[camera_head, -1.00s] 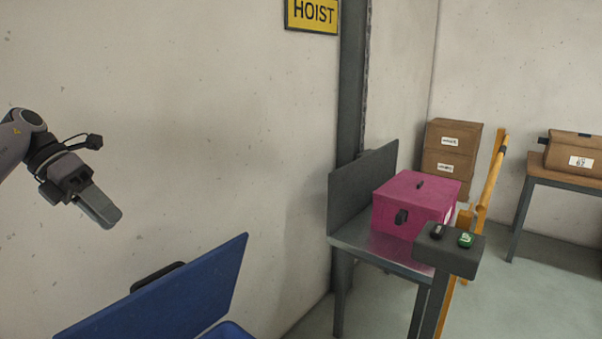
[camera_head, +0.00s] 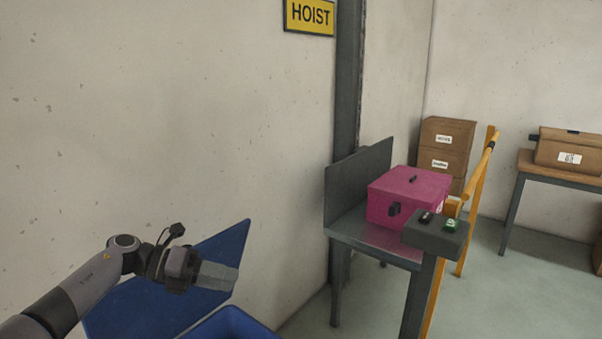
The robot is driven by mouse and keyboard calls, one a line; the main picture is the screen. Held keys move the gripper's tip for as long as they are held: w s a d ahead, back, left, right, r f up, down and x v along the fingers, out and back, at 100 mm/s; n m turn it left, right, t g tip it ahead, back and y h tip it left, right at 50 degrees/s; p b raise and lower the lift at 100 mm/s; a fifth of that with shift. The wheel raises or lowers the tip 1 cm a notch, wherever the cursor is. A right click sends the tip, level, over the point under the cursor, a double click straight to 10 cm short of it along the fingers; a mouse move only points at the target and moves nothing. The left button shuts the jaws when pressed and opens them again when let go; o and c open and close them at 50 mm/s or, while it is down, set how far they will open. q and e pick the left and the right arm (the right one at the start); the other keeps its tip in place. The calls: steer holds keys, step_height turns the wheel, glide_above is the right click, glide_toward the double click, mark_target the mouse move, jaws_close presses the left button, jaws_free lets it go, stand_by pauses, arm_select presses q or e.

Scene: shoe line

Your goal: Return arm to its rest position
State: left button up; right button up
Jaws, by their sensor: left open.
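My left arm (camera_head: 85,285) comes in from the lower left, bent at a joint. My left gripper (camera_head: 218,276) points to the right, in front of a blue lid or panel (camera_head: 215,245). It holds nothing that I can see. Its fingers overlap from this side, so the gap between them is hidden. My right gripper is not in view.
A blue bin (camera_head: 230,322) stands below my left gripper. A pink box (camera_head: 410,188) sits on a metal table (camera_head: 345,234) with an upright back panel. A control post (camera_head: 435,237) with a green button stands in front. Cardboard boxes (camera_head: 447,145) and an orange frame (camera_head: 482,185) are behind.

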arm_select(q)
steer(key=s+d+f+n+t+h, duration=0.2)
steer(key=s+d+f+n+t, duration=0.65)
steer(key=n, duration=0.65)
steer(key=s+a+f+n+y, duration=0.6)
steer(key=s+f+n, duration=0.2)
steer(key=s+n, duration=0.3)
steer(key=s+a+f+n+y, duration=0.7)
steer(key=s+f+n, duration=0.1)
steer(key=s+n, duration=0.4)
steer(key=shift+f+y, duration=0.2)
steer(key=shift+y, duration=0.1)
steer(key=shift+w, duration=0.15)
